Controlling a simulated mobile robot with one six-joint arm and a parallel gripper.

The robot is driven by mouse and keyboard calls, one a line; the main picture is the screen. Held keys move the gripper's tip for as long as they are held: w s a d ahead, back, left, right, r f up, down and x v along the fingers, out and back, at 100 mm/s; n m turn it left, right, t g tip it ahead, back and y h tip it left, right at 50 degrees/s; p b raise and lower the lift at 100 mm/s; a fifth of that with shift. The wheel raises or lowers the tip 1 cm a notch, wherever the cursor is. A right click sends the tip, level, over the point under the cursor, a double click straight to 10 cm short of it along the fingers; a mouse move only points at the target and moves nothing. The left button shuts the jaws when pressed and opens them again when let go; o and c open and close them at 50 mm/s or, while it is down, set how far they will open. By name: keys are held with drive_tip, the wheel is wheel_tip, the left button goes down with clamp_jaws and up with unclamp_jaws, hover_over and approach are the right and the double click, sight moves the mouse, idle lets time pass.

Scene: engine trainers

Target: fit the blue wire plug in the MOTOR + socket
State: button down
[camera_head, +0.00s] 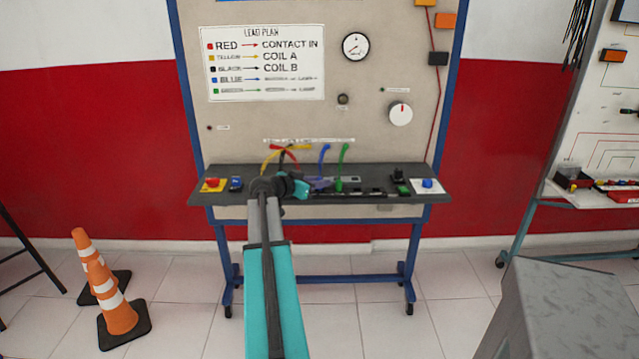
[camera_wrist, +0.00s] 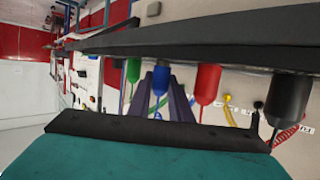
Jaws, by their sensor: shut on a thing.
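The blue wire plug (camera_wrist: 160,80) shows between the two purple fingers of my gripper (camera_wrist: 164,98) in the wrist view, and the fingers are shut on it. It is in line with the green, red and black plugs, by a long dark bar. In the head view, the blue wire (camera_head: 324,160) rises in an arc behind my gripper (camera_head: 319,184), which is low over the dark shelf. The plug itself is hidden there. I cannot make out the MOTOR + socket or its label in either view.
A green plug (camera_wrist: 133,70), a red plug (camera_wrist: 207,85) and a black plug (camera_wrist: 288,97) are close by the fingers. The shelf (camera_head: 225,196) also carries a red button (camera_head: 212,182) and a blue knob (camera_head: 427,183). The lead plan (camera_head: 264,88) hangs above.

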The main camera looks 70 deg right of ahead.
drive_tip(key=shift+f+b, duration=0.25)
drive_tip(key=shift+b, duration=0.05)
drive_tip(key=c, duration=1.8)
unclamp_jaws()
drive_tip(key=shift+c, duration=0.2)
drive_tip(key=shift+a, duration=0.1)
drive_tip(key=shift+r+b+v, duration=0.25)
drive_tip(key=shift+b+v, duration=0.05)
drive_tip(key=shift+v, duration=0.85)
drive_tip(key=shift+r+b+v, duration=0.25)
drive_tip(key=shift+b+v, duration=0.05)
drive_tip(key=shift+v, duration=0.9)
drive_tip(key=shift+d, duration=0.2)
drive_tip(key=shift+r+p, duration=0.45)
drive_tip(key=shift+r, duration=2.2)
